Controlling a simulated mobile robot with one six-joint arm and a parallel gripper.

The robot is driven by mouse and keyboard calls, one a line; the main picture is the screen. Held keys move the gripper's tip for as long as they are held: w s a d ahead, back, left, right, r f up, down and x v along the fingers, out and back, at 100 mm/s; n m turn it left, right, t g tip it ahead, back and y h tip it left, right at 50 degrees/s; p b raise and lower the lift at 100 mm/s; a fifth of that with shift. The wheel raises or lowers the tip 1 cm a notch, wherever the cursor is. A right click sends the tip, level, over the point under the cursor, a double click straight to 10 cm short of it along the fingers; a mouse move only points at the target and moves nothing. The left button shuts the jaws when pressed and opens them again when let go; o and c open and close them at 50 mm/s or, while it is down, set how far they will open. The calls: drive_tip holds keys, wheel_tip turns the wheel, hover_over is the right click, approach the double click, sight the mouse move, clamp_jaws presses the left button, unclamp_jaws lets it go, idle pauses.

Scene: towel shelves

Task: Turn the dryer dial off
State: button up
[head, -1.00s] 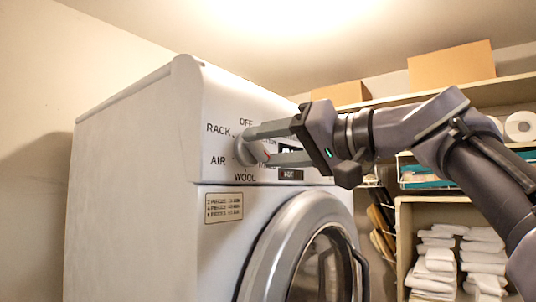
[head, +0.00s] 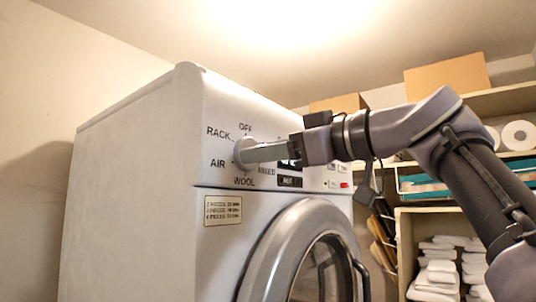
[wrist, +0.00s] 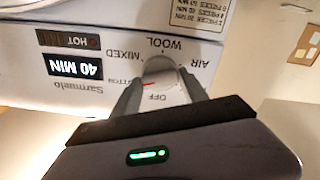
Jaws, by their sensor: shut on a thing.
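The dryer dial (head: 242,152) is a round pale knob on the front panel of the white dryer (head: 130,185). Labels OFF, RACK, AIR, WOOL and MIXED stand around it. My gripper (head: 252,153) reaches it from the right, its fingers seen edge-on. In the wrist view, which shows the panel upside down, the dial (wrist: 160,70) sits between the two fingers of my gripper (wrist: 162,82), shut on its sides. A red pointer mark on the dial points toward the partly covered COTTON label, beside OFF (wrist: 157,97).
A display (wrist: 75,67) reads 40 MIN, with a HOT label beside it. The round dryer door (head: 300,255) is below the panel. Shelves at the right hold folded white towels (head: 440,270), paper rolls (head: 518,136) and cardboard boxes (head: 447,75).

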drive_tip(key=n+b, duration=0.1)
drive_tip(key=n, duration=1.2)
drive_tip(key=shift+n, duration=0.3)
idle(0.3)
drive_tip(key=o, duration=1.4)
drive_tip(key=shift+d, duration=0.1)
drive_tip(key=b+v, duration=0.1)
drive_tip(key=v, duration=1.6)
drive_tip(key=shift+s+d+b, duration=0.1)
drive_tip(key=shift+s+b, duration=0.1)
drive_tip(key=shift+b, duration=0.1)
